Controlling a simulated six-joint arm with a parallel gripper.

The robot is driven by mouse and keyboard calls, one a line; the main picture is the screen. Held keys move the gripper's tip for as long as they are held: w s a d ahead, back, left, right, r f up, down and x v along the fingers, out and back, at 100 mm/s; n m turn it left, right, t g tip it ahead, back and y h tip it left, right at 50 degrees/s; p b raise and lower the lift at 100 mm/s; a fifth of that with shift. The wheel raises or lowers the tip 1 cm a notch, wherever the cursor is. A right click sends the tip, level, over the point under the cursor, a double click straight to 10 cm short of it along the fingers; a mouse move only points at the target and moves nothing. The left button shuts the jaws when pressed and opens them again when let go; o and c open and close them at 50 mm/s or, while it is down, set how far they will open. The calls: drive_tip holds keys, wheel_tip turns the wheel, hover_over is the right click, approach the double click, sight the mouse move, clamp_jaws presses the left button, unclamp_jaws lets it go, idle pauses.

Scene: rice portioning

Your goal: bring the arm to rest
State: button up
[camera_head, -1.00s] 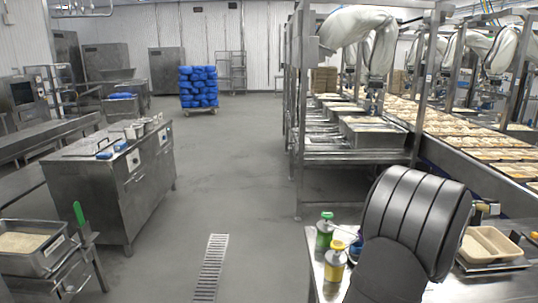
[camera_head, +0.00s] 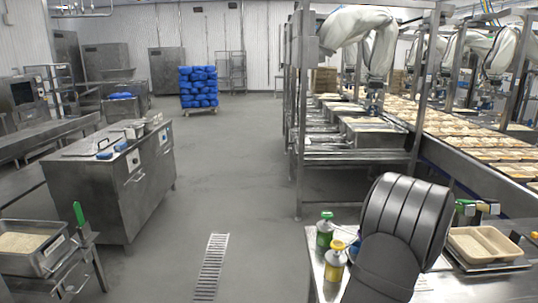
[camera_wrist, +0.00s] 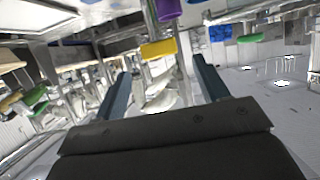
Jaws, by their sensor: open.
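My arm (camera_head: 405,225), a thick dark grey ribbed link, rises over the right-hand steel table in the head view and leans to the right. My gripper (camera_wrist: 162,68) shows in the wrist view, with two dark blue-grey fingers spread wide apart and nothing between them that I can see held. The gripper itself is hidden behind my arm in the head view.
A green-capped bottle (camera_head: 325,230) and a yellow-capped bottle (camera_head: 335,261) stand left of my arm. A beige two-compartment tray (camera_head: 484,244) lies to its right. A steel pan of rice (camera_head: 57,262) is at the far left. The middle floor is clear.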

drive_tip(key=x, duration=0.5)
drive_tip(key=shift+s+a+m+g+h, duration=0.1)
drive_tip(key=shift+m+g+h, duration=0.05)
drive_tip(key=shift+m+h, duration=0.55)
drive_tip(key=shift+a+m+g+h, duration=0.1)
drive_tip(key=shift+m+g+h, duration=0.05)
drive_tip(key=shift+m+h, duration=0.55)
drive_tip(key=shift+a+m+g+h, duration=0.2)
drive_tip(key=shift+m+g+h, duration=0.6)
drive_tip(key=shift+m+h, duration=1.2)
